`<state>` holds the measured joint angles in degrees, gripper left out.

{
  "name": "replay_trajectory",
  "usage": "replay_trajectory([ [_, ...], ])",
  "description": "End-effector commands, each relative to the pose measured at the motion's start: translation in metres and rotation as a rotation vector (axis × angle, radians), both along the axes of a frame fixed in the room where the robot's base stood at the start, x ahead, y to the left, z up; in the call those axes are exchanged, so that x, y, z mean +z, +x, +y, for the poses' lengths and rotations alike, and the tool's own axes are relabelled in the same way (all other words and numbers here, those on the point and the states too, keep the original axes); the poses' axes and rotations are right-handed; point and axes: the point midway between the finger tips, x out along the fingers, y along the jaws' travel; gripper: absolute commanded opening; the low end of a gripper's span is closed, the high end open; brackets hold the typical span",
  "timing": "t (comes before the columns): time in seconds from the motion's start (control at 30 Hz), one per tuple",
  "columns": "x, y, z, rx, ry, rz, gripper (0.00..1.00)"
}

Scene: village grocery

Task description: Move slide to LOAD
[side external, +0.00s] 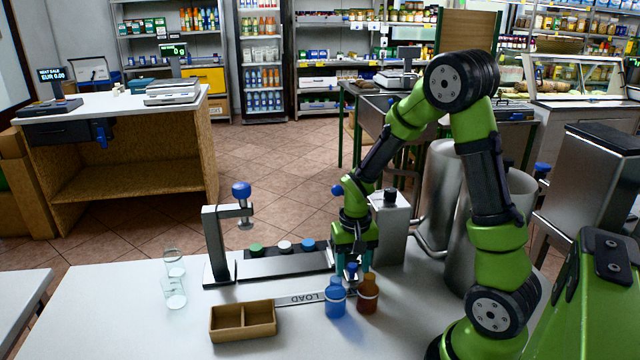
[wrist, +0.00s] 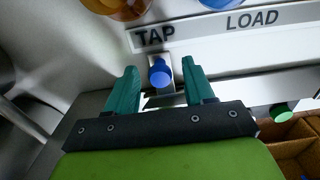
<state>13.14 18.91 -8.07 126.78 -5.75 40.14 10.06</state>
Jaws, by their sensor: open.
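The slide's blue knob (wrist: 159,72) stands on a small metal plate near the TAP end of the label strip (wrist: 205,27). In the side view the knob (side external: 351,270) is low under my gripper (side external: 352,266). My gripper (wrist: 158,76) is open, with one teal finger on each side of the knob and gaps showing in the wrist view. The word LOAD shows on the strip (side external: 300,297) in the side view, left of the gripper. Much of the slide is hidden by the gripper and the bottles.
A blue bottle (side external: 335,302) and an amber bottle (side external: 368,299) stand close in front of the gripper. Behind LOAD is a dark rack (side external: 275,266) with green, white and blue caps. A post with a blue knob (side external: 241,189), clear glasses (side external: 174,292) and a divided tray (side external: 243,333) stand left.

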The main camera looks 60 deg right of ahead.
Motion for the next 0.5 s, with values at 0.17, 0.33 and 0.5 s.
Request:
replay_trajectory([
  [0.17, 0.0001, 0.0001, 0.0001, 0.0, 0.0, 0.0, 0.33],
  [0.33, 0.0002, 0.0001, 0.0, 0.0, 0.0, 0.0, 0.1],
  [0.5, 0.0002, 0.0026, 0.0022, 0.001, 0.0, 0.0, 0.1],
])
